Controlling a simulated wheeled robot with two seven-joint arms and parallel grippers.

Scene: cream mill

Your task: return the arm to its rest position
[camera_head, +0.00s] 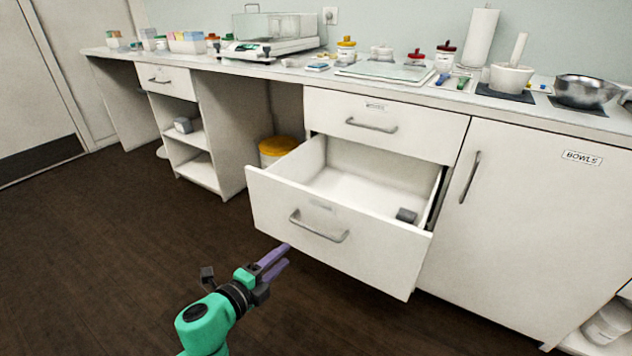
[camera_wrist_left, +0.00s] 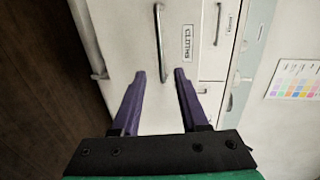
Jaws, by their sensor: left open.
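My left arm comes in at the bottom of the head view, and its green wrist ends in my left gripper (camera_head: 280,256) with purple fingers. The gripper is low, in front of the pulled-out lower drawer (camera_head: 330,245). In the left wrist view the two fingers of my left gripper (camera_wrist_left: 166,75) are apart with nothing between them. Beyond them is a white front with a bar handle (camera_wrist_left: 160,42) and a label reading CLOTHS (camera_wrist_left: 187,43). I cannot tell whether the fingertips touch the front. My right gripper is not in view.
The counter carries glassware, jars and a pan (camera_head: 585,90). The dark floor (camera_head: 130,240) at left is clear.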

